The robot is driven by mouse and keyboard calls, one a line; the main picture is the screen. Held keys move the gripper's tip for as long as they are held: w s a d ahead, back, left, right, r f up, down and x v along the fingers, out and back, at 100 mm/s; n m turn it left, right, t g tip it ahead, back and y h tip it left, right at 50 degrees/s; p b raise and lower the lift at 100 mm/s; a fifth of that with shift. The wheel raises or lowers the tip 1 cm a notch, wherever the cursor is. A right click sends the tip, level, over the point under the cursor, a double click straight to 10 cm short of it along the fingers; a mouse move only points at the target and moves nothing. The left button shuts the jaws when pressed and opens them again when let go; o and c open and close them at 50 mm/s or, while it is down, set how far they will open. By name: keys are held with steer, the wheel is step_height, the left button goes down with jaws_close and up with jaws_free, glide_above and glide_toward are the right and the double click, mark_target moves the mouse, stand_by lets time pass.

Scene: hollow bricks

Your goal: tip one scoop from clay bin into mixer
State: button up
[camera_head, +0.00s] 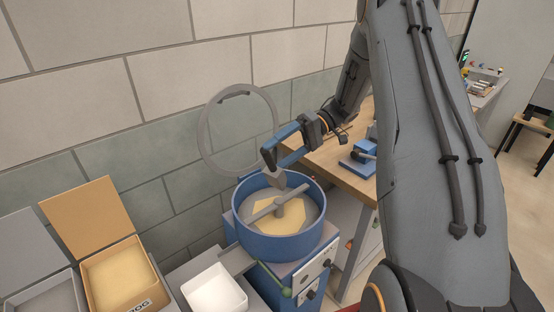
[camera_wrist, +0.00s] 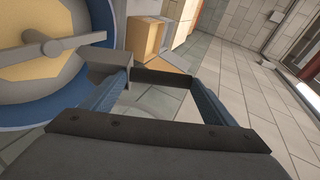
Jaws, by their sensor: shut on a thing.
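The mixer is a round blue drum (camera_head: 252,243) with a grey crossbar and hub inside, and a flat layer of pale yellow material (camera_head: 262,222) on its floor. It also shows at the upper left of the wrist view (camera_wrist: 14,114). My gripper (camera_head: 269,149) is above the drum's back part, shut on a small grey scoop (camera_head: 276,179). The scoop hangs tilted, with its end pointing down over the drum. In the wrist view, a dark bar and a grey piece of the scoop (camera_wrist: 107,70) sit between and beside my blue fingers (camera_wrist: 160,80). I cannot see any load in the scoop.
A tan bin (camera_head: 157,290) with an open lid and a label ending "OG" holds pale material at lower left. A grey open-lidded bin (camera_head: 70,290) is beside it; its label is not visible. A white tray (camera_head: 215,290) stands before the mixer. A wooden bench (camera_head: 335,160) is behind right.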

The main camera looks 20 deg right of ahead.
mark_target(278, 168)
stand_by(0.3)
steer(key=shift+r+h+p, duration=0.6)
steer(key=shift+r+p, duration=0.05)
steer(key=shift+p, duration=0.15)
steer(key=shift+r+n+t+h, duration=0.25)
steer(key=shift+n+t+h, duration=0.15)
steer(key=shift+t+h, duration=0.25)
steer(key=shift+a+r+n+t+h, duration=0.15)
steer(key=shift+r+t+h, duration=0.15)
steer(key=shift+h, duration=0.3)
steer(key=shift+d+r+n+t+h, duration=0.15)
steer(key=shift+r+t+h, duration=0.15)
steer(key=shift+h, duration=0.25)
step_height(278, 168, up, 2)
steer(key=t+h, duration=0.2)
steer(key=h, duration=0.1)
steer(key=shift+n+h, duration=0.4)
